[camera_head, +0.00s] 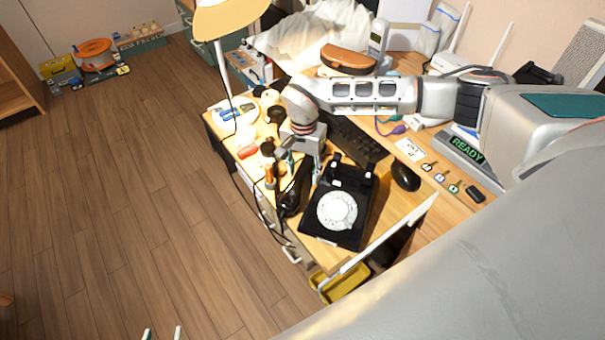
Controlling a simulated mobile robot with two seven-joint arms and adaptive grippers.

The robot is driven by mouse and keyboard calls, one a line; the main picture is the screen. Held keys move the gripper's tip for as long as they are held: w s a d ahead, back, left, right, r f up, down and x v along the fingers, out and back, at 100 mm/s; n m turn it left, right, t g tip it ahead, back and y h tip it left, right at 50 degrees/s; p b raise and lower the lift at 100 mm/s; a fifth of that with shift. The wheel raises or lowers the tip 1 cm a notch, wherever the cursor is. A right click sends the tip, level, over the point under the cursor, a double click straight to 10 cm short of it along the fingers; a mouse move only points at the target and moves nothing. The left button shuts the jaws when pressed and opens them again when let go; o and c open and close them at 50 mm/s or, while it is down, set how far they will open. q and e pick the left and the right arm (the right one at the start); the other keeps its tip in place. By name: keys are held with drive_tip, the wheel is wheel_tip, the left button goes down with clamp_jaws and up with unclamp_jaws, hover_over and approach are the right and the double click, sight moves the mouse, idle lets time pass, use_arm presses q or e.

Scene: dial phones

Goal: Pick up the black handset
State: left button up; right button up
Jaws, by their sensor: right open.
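The black handset (294,192) lies on the desk beside the left side of the black dial phone (350,182), off its cradle. The phone has a white round dial (337,211) and faces the near edge. My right gripper (299,171) reaches in from the right and points down over the handset's far end. It is open; its fingers partly hide that end, and I cannot tell whether they touch it. My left gripper (163,334) shows only as two separated fingertips at the bottom edge, over the floor, far from the handset.
A black mouse (405,176) and keyboard (357,139) lie right of and behind the phone. Small bottles and a red item (247,152) crowd the desk's left side. A lamp (229,18) stands behind. A yellow bin (345,285) is below the near edge.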

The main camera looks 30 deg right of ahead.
clamp_jaws()
drive_tip(key=shift+r, duration=0.1)
idle(0.3)
